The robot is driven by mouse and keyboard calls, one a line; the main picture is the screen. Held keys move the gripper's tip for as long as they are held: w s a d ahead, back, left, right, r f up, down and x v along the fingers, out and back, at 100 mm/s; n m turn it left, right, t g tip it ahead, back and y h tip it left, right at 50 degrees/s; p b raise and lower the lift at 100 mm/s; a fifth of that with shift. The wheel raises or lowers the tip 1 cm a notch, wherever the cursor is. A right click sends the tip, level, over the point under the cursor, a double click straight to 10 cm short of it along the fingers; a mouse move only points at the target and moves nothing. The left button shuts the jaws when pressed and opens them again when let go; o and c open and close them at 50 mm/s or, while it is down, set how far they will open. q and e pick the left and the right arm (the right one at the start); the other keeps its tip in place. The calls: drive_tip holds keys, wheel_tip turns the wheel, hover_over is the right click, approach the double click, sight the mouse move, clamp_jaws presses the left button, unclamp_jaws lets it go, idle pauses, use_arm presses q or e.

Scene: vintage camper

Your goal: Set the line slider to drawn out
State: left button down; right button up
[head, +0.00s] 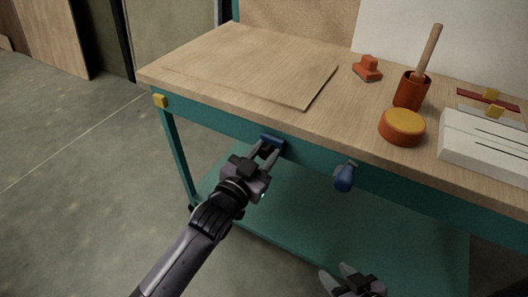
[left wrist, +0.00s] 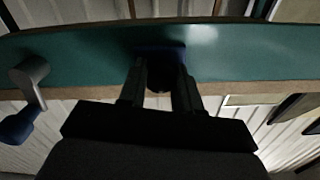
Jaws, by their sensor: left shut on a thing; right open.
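The line slider appears to be the small blue block (head: 272,140) on the teal front rail of the workbench, left of a blue-handled crank. It also shows in the left wrist view as a dark blue piece (left wrist: 160,48) against the teal rail. My left gripper (head: 268,150) reaches it from the front and is shut on it, one finger on each side. The fingers hide part of the block, and I cannot tell how far it stands out from the rail. My right gripper (head: 348,272) is open and empty, low at the bottom of the head view, away from the bench front.
The blue-handled crank (head: 344,176) juts from the rail to the right. The wooden benchtop (head: 210,58) holds an orange cup (head: 411,91) with a wooden-handled tool, a round yellow-topped orange pot (head: 402,125), a small red-orange object (head: 367,68) and a white slotted block (head: 480,140).

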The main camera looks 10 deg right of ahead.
use_arm(q)
drive_tip(key=shift+d+f, duration=0.1)
idle(0.3)
drive_tip(key=c, duration=0.8)
unclamp_jaws()
drive_tip(key=p+v, duration=0.1)
drive_tip(key=v, duration=0.6)
drive_tip(key=shift+s, duration=0.1)
